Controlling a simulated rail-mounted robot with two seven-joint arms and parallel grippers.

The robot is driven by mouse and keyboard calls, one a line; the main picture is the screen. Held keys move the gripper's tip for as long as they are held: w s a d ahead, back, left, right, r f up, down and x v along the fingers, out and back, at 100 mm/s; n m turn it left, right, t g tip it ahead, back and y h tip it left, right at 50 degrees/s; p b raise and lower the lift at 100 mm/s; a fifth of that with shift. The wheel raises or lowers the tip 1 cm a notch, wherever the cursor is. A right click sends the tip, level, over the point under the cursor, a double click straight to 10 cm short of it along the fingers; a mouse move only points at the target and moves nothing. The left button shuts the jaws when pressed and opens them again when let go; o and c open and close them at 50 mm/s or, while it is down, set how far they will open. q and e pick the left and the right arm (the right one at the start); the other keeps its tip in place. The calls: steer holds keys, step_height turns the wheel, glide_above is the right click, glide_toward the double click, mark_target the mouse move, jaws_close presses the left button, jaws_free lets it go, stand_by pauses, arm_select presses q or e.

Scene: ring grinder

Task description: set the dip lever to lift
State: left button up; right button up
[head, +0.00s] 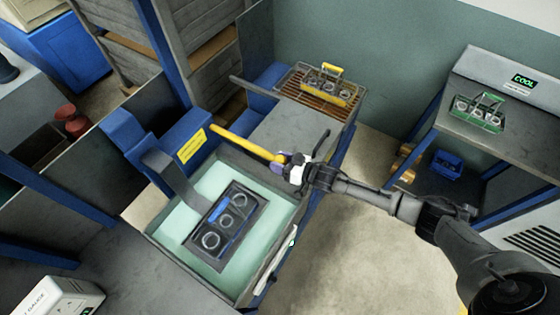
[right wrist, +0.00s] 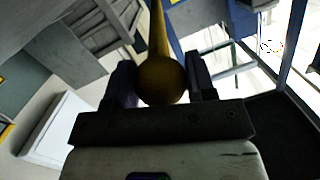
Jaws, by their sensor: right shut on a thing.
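The yellow dip lever (head: 245,143) runs from a blue housing (head: 188,142) with a yellow label, to the right and a little down in the head view. My right gripper (head: 284,160) is at the lever's free end. In the right wrist view the lever's round yellow knob (right wrist: 162,80) sits between the two dark fingers, and the gripper is shut on it. A dark holder (head: 228,222) with several rings is on a grey hanger in the pale green tank (head: 185,262). The label is too small to read. My left gripper is not in view.
A rack with a yellow-handled carrier (head: 330,86) stands behind the tank. At the right, a bench (head: 475,135) holds a green-handled carrier (head: 481,113) under a "COOL" display (head: 524,80). A white gauge box (head: 60,296) is at the lower left. Open floor lies between tank and bench.

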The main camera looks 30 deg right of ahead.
steer(key=o, duration=1.2)
steer(key=shift+o, duration=0.2)
steer(key=shift+s+d, duration=0.1)
steer(key=v, duration=1.3)
steer(key=shift+s+d, duration=0.25)
